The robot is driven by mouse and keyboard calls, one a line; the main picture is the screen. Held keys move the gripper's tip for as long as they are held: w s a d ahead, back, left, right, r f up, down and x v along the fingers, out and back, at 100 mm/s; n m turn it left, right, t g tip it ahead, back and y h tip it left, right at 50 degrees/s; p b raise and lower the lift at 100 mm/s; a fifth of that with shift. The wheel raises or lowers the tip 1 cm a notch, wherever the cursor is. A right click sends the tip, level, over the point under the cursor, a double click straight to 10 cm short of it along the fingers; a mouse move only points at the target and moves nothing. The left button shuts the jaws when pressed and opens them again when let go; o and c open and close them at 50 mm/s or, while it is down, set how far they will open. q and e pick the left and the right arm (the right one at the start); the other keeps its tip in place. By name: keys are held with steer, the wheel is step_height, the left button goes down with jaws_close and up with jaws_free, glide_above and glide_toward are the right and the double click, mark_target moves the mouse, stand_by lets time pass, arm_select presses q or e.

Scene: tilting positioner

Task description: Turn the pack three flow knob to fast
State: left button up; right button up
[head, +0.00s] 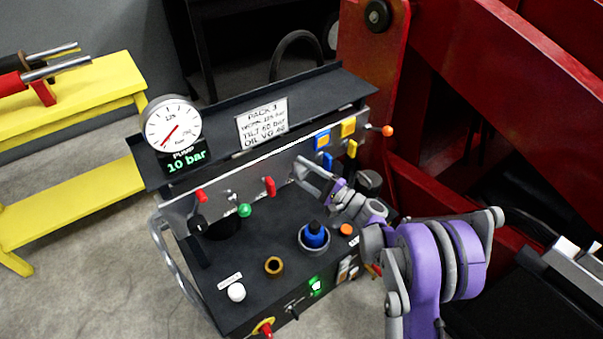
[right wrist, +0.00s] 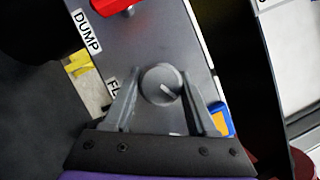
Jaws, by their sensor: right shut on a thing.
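In the head view my right gripper (head: 303,167) reaches the upright panel face under the PACK 3 sign (head: 262,121), and the knob itself cannot be made out there. My left gripper is not in view.
A red lever (head: 269,186) by the DUMP label (right wrist: 87,31) is near the knob. Blue and yellow valves (head: 323,139) are to its right. A gauge (head: 172,125) stands above a 10 bar display (head: 187,160). The red positioner frame (head: 480,60) rises at right.

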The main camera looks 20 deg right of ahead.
steer(key=shift+m+t+h+b, duration=0.2)
steer(key=shift+m+t+b, duration=0.25)
steer(key=shift+m, duration=0.75)
steer(key=shift+m+t+h+b, duration=0.2)
steer(key=shift+m+t, duration=0.45)
steer(key=shift+m, duration=0.85)
steer(key=o, duration=1.3)
steer(key=shift+o, duration=0.2)
steer(key=shift+s+d, duration=0.1)
steer(key=v, duration=1)
steer(key=shift+s+p, duration=0.2)
steer(key=shift+p, duration=0.25)
steer(key=shift+d+f, duration=0.15)
